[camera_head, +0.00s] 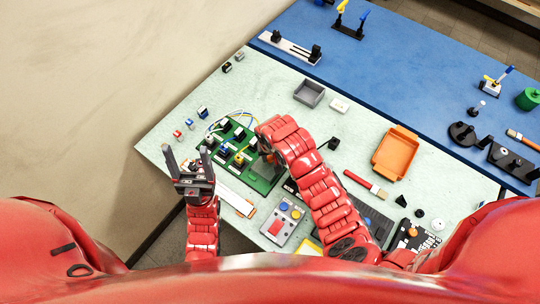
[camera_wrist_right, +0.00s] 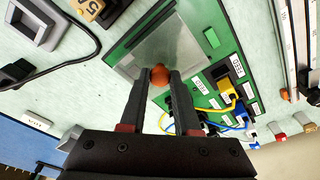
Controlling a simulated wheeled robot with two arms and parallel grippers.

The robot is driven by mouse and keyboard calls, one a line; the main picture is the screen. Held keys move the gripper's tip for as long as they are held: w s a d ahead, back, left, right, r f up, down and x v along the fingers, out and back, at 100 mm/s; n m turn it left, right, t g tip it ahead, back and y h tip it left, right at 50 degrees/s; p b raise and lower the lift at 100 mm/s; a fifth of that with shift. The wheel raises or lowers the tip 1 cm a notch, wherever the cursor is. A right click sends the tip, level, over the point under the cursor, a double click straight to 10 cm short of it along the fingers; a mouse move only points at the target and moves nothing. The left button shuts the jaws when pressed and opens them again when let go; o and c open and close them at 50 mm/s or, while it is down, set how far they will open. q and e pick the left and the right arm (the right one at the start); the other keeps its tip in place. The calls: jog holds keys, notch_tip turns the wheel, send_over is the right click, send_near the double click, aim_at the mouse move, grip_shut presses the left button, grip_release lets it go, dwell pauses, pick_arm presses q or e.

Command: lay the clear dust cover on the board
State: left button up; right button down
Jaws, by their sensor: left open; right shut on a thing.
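The green board (camera_head: 263,185) lies on the pale table, with coloured connectors and wires on its left part; it also shows in the right wrist view (camera_wrist_right: 131,42). The clear dust cover (camera_wrist_right: 180,46) is a see-through plate with an orange knob (camera_wrist_right: 158,75). My right gripper (camera_wrist_right: 160,82) is shut on the knob, and the cover is over one end of the board. I cannot tell whether it touches the board. In the head view my right arm hides most of the cover. My left gripper (camera_head: 190,160) is open and empty, left of the board.
An orange tray (camera_head: 374,162), a grey bin (camera_head: 309,93) and a red-handled brush (camera_head: 366,185) are on the table right of my right arm. A button box (camera_head: 283,221) stands in front of the board. A blue surface (camera_head: 400,70) with fixtures lies behind.

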jog(key=shift+f, duration=0.25)
jog(key=c, duration=0.6)
grip_release()
jog(key=shift+r, duration=0.1)
jog(key=shift+c, duration=0.2)
jog(key=shift+r, duration=0.65)
jog(key=r, duration=0.2)
jog(key=shift+s+r+b, duration=0.2)
jog(key=shift+r+b, duration=0.15)
jog(key=shift+r, duration=0.05)
notch_tip(320, 180, up, 8)
jog(key=s+p, duration=0.1)
jog(key=p, duration=0.3)
jog(key=shift+s+d+p, duration=0.15)
jog(key=shift+s+p, duration=0.05)
jog(key=shift+p, duration=0.15)
